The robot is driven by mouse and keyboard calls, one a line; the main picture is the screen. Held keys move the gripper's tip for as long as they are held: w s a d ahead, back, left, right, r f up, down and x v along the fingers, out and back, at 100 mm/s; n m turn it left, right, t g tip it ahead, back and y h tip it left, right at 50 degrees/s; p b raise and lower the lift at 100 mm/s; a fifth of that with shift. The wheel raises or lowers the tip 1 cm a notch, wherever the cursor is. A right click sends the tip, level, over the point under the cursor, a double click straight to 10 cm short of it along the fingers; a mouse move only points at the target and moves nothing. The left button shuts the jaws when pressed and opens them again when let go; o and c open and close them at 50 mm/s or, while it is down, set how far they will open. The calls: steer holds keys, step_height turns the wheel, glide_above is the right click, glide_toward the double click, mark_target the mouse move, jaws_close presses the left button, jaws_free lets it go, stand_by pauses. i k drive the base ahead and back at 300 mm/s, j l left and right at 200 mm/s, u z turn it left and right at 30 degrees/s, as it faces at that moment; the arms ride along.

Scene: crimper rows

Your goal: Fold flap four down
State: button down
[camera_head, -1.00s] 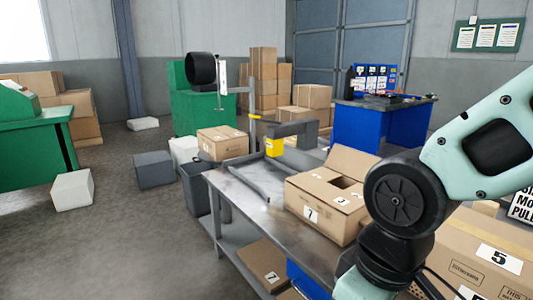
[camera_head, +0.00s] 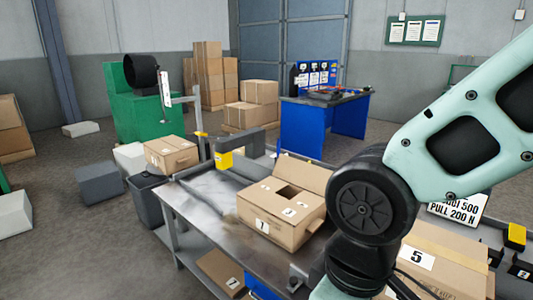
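A dark opening shows in the top, in front of that flap. The nearer top panels lie down and carry small white labels, too small to read surely. Flap four cannot be told apart by number here. My arm fills the right side of the view, right of the box. My gripper is not in view.
A box (camera_head: 450,262) labelled 5 is at the right, partly behind my arm. A yellow and grey device (camera_head: 224,160) stands on the bench behind the open box. Another carton (camera_head: 172,153) is at the bench's far left. The bench surface left of the open box is clear.

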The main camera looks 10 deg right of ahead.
mark_target(312, 178)
steer(key=z, duration=0.65)
steer(key=i+j+z, duration=0.25)
steer(key=j+z, duration=0.5)
steer(key=j, duration=0.15)
steer(key=i, duration=0.05)
